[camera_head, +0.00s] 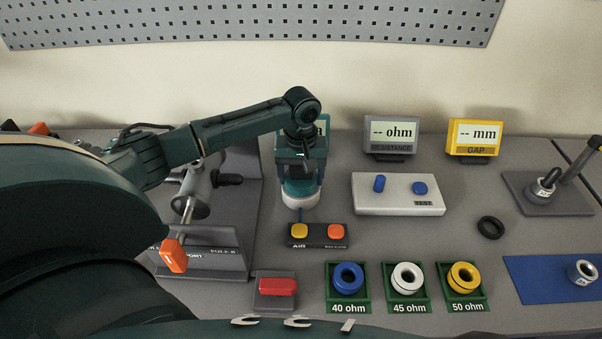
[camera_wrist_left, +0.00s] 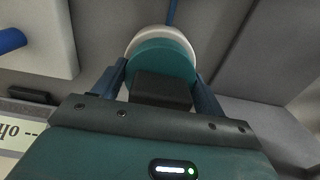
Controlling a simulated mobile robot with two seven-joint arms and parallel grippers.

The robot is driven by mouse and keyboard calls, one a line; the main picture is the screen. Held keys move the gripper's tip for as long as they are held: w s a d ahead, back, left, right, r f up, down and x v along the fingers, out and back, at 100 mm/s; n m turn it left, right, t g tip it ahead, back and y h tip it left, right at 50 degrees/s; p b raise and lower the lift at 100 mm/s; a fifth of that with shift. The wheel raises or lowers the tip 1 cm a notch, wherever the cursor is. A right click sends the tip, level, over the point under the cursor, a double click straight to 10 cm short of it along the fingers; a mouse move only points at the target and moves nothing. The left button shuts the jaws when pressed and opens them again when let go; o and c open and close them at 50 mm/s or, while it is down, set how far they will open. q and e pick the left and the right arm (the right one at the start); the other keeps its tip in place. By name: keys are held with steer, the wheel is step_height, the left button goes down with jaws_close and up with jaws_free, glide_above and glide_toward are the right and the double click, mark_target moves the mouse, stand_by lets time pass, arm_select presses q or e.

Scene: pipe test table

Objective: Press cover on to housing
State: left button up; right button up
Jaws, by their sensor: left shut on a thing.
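My left gripper (camera_head: 301,180) points down near the table's middle, its fingers on either side of a round teal piece (camera_wrist_left: 163,62), which looks like the cover. The gripper is shut on it. A white round part (camera_head: 299,200), which looks like the housing, sits directly below the teal piece; its rim also shows in the left wrist view (camera_wrist_left: 145,37). The two look lined up and close together, but I cannot tell whether the cover is fully seated. The fingers hide most of the joint. My right gripper is not in view.
A box with AIR and orange buttons (camera_head: 318,243) stands just in front. A grey stand with metal fittings (camera_head: 208,262) is at the left. Further right are a white TEST box (camera_head: 398,207), two displays, a black ring (camera_head: 491,228) and ring trays. A red block (camera_head: 277,286) lies in front.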

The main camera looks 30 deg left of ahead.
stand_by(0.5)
arm_select(q)
steer(key=o, duration=1.1)
steer(key=shift+o, duration=0.2)
steer(key=shift+r, duration=3.55)
